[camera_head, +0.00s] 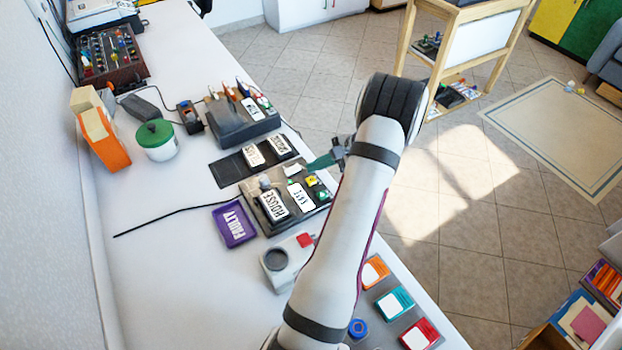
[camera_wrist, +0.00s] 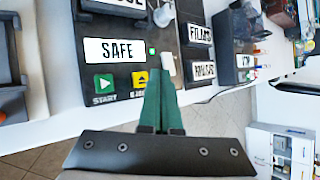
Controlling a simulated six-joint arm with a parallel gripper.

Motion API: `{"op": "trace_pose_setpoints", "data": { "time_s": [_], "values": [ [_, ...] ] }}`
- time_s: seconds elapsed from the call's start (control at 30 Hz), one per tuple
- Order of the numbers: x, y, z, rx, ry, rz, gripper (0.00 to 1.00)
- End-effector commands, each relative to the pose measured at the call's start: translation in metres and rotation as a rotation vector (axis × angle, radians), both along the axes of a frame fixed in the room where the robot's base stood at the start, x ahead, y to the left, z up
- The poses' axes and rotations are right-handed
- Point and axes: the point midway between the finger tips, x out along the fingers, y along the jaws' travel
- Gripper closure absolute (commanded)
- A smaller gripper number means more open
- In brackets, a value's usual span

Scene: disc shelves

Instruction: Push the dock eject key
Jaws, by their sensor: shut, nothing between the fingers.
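The dock (camera_head: 262,212) is a grey unit on the white table, carrying cartridges labelled HOUSE and SAFE (camera_wrist: 110,51). In the wrist view its yellow eject key (camera_wrist: 139,80) sits below the SAFE label, right of the green start key (camera_wrist: 104,82). The eject key also shows small in the head view (camera_head: 312,181). My gripper (camera_wrist: 164,88) has green fingers, shut together and empty. In the wrist view the fingers are just right of the eject key, partly over its edge; I cannot tell whether they touch. A small white piece (camera_wrist: 168,64) shows beyond the fingertips.
A dark rack with labelled cartridges (camera_wrist: 201,70) lies beside the dock. A purple FAULTY tray (camera_head: 234,224) and a grey device with a red button (camera_head: 305,240) are near. The table's left part is largely clear.

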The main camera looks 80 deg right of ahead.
Motion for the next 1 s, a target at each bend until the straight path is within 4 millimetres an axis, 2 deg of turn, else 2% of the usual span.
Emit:
{"op": "trace_pose_setpoints", "data": {
  "time_s": [0.37,1.0],
  "values": [
    [0.0,0.0,0.034,-0.001,-0.001,-0.001,1.0],
    [0.0,0.0,0.035,0.001,0.0,-0.001,1.0]
  ]
}}
